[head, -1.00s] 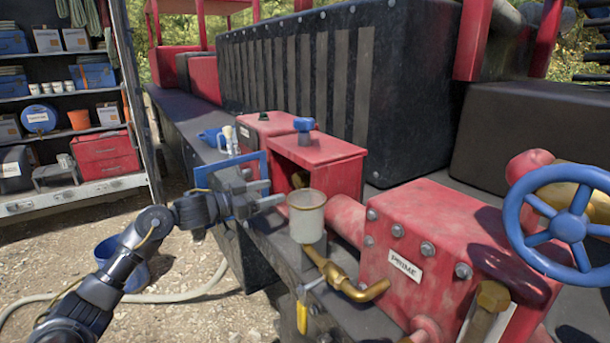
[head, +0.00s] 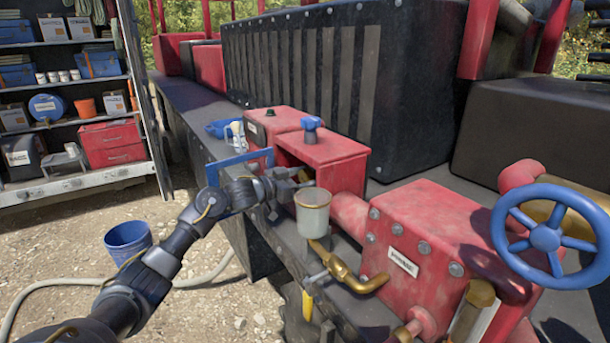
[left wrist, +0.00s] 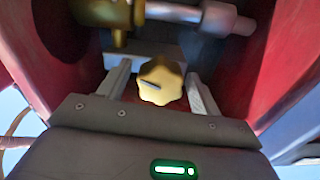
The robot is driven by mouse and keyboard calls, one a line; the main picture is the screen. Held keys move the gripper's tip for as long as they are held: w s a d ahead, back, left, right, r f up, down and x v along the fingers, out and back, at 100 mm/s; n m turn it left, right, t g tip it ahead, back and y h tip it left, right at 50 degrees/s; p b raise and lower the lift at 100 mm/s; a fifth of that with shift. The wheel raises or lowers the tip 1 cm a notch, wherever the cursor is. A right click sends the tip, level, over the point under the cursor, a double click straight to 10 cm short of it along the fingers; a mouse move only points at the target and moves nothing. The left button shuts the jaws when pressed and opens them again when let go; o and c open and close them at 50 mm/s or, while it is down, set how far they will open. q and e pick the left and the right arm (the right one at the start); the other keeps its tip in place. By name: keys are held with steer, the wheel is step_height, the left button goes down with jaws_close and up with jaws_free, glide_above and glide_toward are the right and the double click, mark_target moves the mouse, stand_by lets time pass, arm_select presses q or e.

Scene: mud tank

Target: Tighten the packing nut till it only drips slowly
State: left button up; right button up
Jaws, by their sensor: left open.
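My left gripper (head: 299,183) is at the open front of a red housing (head: 335,150), behind a grey cup (head: 312,213). In the left wrist view my left gripper (left wrist: 160,86) is open, with one finger on each side of a brass lobed knob (left wrist: 160,82) with a dark line on its face. The fingers look apart from it. Above it are a brass fitting (left wrist: 105,12) and a grey shaft (left wrist: 175,12). I cannot tell for sure which brass part is the packing nut, and no drip shows. My right gripper is not in view.
Red walls (left wrist: 285,60) stand close on both sides in the left wrist view. A blue handwheel (head: 546,238) and brass pipe (head: 345,272) are at the right. A blue bucket (head: 128,243) and a hose (head: 190,283) lie on the gravel.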

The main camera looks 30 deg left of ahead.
arm_select(q)
steer(key=shift+w, duration=0.1)
steer(key=shift+c, duration=1.3)
steer(key=c, duration=0.7)
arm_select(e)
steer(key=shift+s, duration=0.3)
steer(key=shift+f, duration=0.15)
arm_select(q)
steer(key=m+b, duration=0.2)
steer(key=m, duration=0.1)
steer(key=shift+f, duration=0.2)
steer(key=shift+m+b, duration=1.45)
steer(key=shift+m, duration=0.75)
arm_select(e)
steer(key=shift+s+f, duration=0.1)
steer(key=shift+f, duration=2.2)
arm_select(q)
steer(key=shift+r, duration=0.1)
